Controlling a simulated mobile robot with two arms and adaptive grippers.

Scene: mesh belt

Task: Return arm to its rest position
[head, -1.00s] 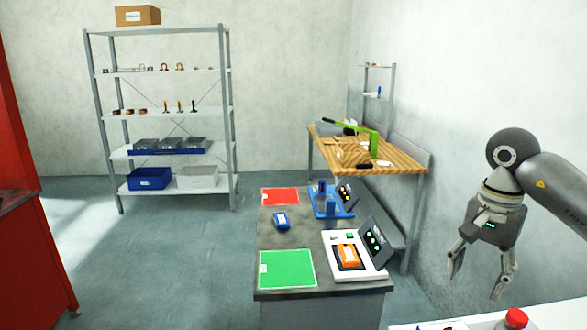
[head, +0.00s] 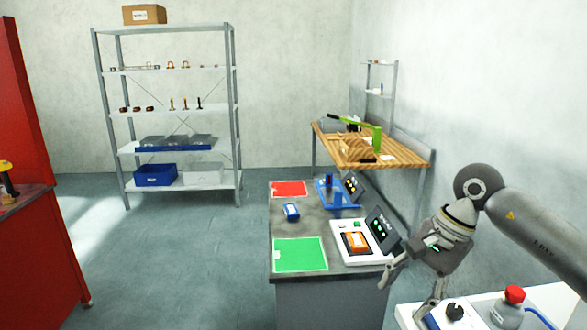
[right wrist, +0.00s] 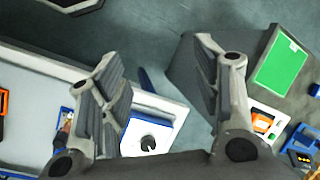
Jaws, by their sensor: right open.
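My right gripper (head: 403,300) is at the lower right of the head view, fingers spread and pointing down. It hangs in front of the near right corner of the grey workbench, by the left end of a white table (head: 545,303). In the right wrist view, both fingers of the gripper (right wrist: 160,55) stand apart with nothing between them. The right arm is bent, coming in from the right edge. My left gripper is not in view.
The grey workbench (head: 325,290) bears a red mat (head: 290,188), a green mat (head: 300,254), a blue device (head: 340,197) and a white tester (head: 352,256) holding an orange item. On the white table are a black-knobbed device (head: 455,313) and a red-capped bottle (head: 511,308). Open floor lies left.

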